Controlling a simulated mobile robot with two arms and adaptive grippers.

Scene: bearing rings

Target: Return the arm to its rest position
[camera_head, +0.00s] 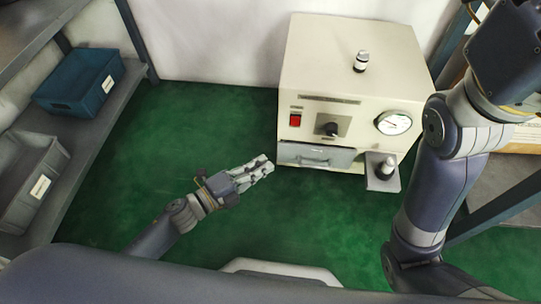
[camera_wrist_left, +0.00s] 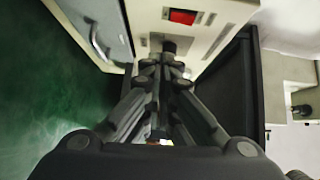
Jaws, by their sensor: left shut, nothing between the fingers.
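My left arm comes in from the lower left in the head view. Its gripper (camera_head: 266,168) is shut and empty, in front of the lower left corner of a cream machine (camera_head: 345,60). In the left wrist view the fingertips (camera_wrist_left: 166,62) meet, with the machine's front face and red switch (camera_wrist_left: 183,17) beyond them. The switch also shows in the head view (camera_head: 295,120). My right arm (camera_head: 440,190) stands folded at the right; its gripper is out of view.
The machine has a grey drawer (camera_head: 318,156), a black knob, a gauge (camera_head: 393,123) and a small side ledge holding a bearing-like part (camera_head: 387,167). A similar part (camera_head: 361,61) stands on top. Shelves at left hold a blue bin (camera_head: 80,82) and a grey bin (camera_head: 32,185). Green floor is clear.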

